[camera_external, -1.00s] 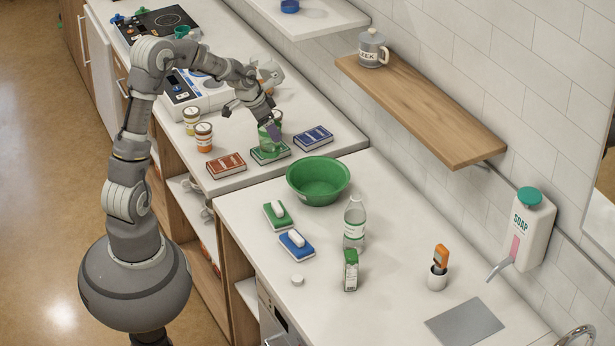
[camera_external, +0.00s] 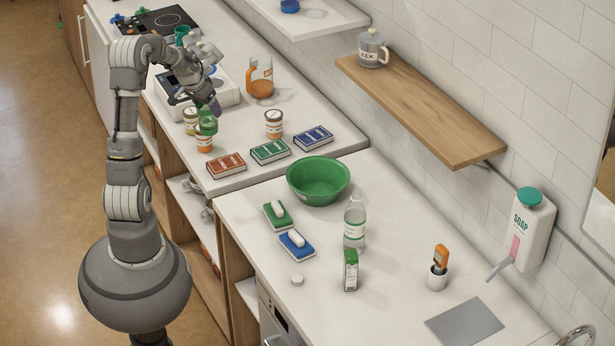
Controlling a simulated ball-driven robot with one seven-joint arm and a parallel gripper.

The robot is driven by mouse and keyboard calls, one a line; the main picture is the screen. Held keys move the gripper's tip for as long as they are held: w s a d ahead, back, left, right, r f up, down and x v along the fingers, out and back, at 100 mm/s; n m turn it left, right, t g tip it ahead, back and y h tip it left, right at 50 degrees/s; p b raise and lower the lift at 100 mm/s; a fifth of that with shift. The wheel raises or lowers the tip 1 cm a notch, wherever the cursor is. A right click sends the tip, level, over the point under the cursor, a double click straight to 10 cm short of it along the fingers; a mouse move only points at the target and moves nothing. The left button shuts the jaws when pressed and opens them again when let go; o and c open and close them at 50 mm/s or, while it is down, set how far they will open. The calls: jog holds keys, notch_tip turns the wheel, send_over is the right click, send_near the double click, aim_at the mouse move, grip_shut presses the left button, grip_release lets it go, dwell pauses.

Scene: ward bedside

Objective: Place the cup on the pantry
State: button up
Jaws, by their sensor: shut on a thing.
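My gripper (camera_external: 214,108) is shut on a green cup (camera_external: 207,124) and holds it above the left counter. The cup overlaps two small orange-and-white jars, one white-lidded jar (camera_external: 191,121) and one below it (camera_external: 204,144); I cannot tell whether it touches them. Which place is the pantry is not labelled.
Red (camera_external: 226,165), green (camera_external: 270,152) and blue (camera_external: 313,138) books lie along the counter's front edge. A green bowl (camera_external: 318,182) and bottle (camera_external: 354,222) occupy the right counter.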

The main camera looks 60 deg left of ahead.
notch_tip(320, 180, down, 11)
jog(key=shift+w+a+f+b, duration=0.35)
jog(key=shift+w+a+f, duration=0.5)
jog(key=shift+w+a, duration=1.05)
jog(key=shift+w+a+f+b, duration=0.3)
jog(key=shift+w+a+f, duration=0.5)
jog(key=shift+w+a, duration=1.1)
jog(key=shift+w+a+f+b, duration=0.35)
jog(key=shift+w+a+f, duration=0.5)
jog(key=shift+w+a, duration=1)
jog(key=shift+w+d, duration=0.2)
jog(key=shift+f, duration=0.25)
jog(key=o, duration=1.4)
jog(key=shift+r, duration=0.1)
jog(key=shift+o, duration=0.2)
jog(key=p+v, duration=0.2)
jog(key=v, duration=1)
